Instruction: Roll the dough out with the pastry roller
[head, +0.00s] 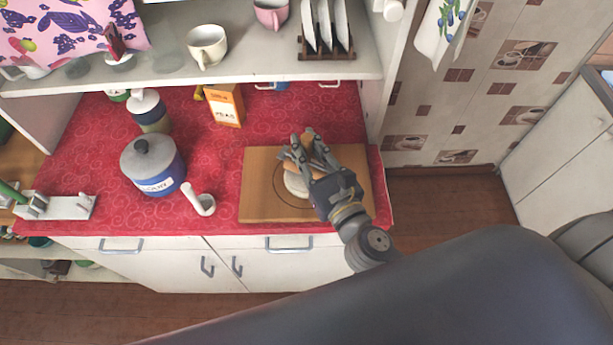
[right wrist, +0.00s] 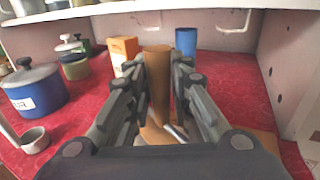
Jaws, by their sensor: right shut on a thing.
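My right gripper (head: 305,150) is over the wooden board (head: 255,205) on the red counter. It is shut on the pastry roller (head: 303,143), a light-brown wooden cylinder. In the right wrist view the roller (right wrist: 158,90) stands out between the two fingers (right wrist: 160,75). The pale, round dough (head: 296,186) lies on the board, below and partly hidden by the gripper and roller. I cannot tell whether the roller touches the dough. My left gripper is not in view.
A blue pot (head: 154,170) with a grey lid and a small white ladle-like cup (head: 201,203) stand left of the board. An orange box (head: 225,106) stands behind. A shelf (head: 260,66) with cups and plates overhangs the back. Red counter lies free between box and board.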

